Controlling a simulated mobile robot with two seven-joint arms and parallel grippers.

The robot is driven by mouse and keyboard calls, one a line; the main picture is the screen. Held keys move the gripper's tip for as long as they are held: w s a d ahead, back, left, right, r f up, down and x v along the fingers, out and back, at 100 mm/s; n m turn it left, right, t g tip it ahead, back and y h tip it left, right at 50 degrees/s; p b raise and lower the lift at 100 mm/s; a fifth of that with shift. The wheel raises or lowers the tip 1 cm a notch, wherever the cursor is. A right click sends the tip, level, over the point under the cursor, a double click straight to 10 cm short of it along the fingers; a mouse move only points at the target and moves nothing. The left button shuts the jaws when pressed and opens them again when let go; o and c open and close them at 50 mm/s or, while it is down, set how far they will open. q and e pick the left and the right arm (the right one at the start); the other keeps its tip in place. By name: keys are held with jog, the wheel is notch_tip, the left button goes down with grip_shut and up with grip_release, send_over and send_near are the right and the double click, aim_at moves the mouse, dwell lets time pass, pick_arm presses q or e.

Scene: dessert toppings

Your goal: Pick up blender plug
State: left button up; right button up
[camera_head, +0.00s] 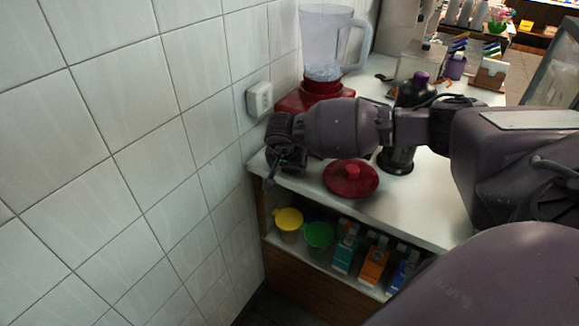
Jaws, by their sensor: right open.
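My right gripper (279,165) hangs over the counter's left end, close to the tiled wall, and is open. Its arm comes in from the right across the counter. I cannot make out the blender plug; the gripper and my arm cover much of that corner. The blender stands behind my arm, with a clear jug (324,42) on a red base (297,101) partly hidden by the arm. A white wall socket (260,99) sits on the tiles above and left of the gripper. My left gripper is not in view.
A red lid (351,180) lies on the white counter (424,205), right of the gripper. A dark bottle with a purple cap (421,77) stands partly behind my arm. Yellow (289,219) and green (318,235) cups and several cartons (374,264) fill the shelf below.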

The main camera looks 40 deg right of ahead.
jog(key=shift+f, duration=0.1)
jog(key=c, duration=1.1)
jog(key=shift+o, duration=0.2)
notch_tip(320, 180, up, 20)
jog(key=p, duration=0.1)
jog(key=d+f+n+y+b, duration=0.1)
jog(key=n, duration=0.3)
jog(key=w+d+f+n+t+y+b, duration=0.1)
jog(key=n+y, duration=0.1)
jog(key=n, duration=0.3)
jog(key=d+f+n+y+b, duration=0.1)
jog(key=d+n+y, duration=0.1)
jog(key=n, duration=0.3)
jog(key=shift+w+f+b, duration=0.3)
jog(key=shift+w+f, duration=0.05)
